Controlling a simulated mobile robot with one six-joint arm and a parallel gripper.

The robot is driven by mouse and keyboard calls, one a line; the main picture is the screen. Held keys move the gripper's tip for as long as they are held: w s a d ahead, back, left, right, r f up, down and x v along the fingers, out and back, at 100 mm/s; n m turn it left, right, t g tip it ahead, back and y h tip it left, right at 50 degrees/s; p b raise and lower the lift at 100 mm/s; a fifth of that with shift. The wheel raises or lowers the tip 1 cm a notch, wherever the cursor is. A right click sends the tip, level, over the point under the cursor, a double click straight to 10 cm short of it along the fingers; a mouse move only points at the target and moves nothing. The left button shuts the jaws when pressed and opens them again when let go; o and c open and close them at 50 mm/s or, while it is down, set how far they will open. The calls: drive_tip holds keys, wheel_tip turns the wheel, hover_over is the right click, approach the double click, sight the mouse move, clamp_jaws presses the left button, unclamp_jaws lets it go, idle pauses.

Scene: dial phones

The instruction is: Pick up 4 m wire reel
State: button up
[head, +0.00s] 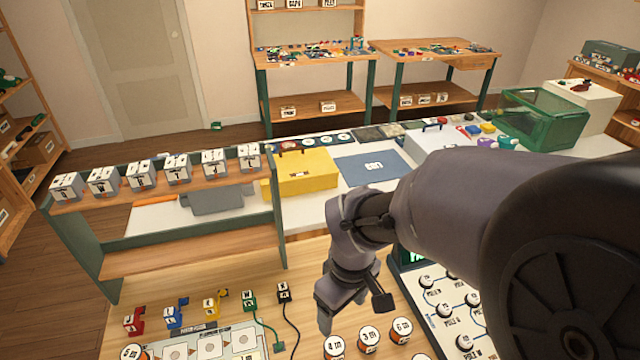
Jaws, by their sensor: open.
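The 4 m wire reel (335,346) stands on the wooden table at the bottom edge of the head view. It is a short cylinder with a white top marked "4 m" and orange-brown sides; its lower part is near the picture edge. My gripper (343,309) is open and empty, pointing down just above and behind this reel in the picture. It looks apart from the reel, but its exact height is hard to tell. A 3 m reel (369,336) and a 6 m reel (402,328) stand to the right in a row.
A black plug (284,293) and a green plug (250,300) with cables stand left of my gripper. A labelled board (210,346) lies left. Wooden shelf (190,253) rises behind.

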drive_tip(key=n+b, duration=0.1)
drive_tip(key=b, duration=0.5)
approach(335, 346)
drive_tip(key=shift+g, duration=0.3)
wheel_tip(335, 346, down, 5)
drive_tip(key=shift+s+a+f, duration=0.1)
drive_tip(key=f+b, duration=0.1)
drive_tip(key=f, duration=0.1)
drive_tip(key=f+b, duration=0.1)
drive_tip(key=f, duration=0.1)
drive_tip(key=f+b, duration=0.1)
drive_tip(key=shift+w+f, duration=0.4)
drive_tip(key=shift+r, duration=0.2)
drive_tip(key=c, duration=1.5)
drive_tip(key=shift+c, duration=0.2)
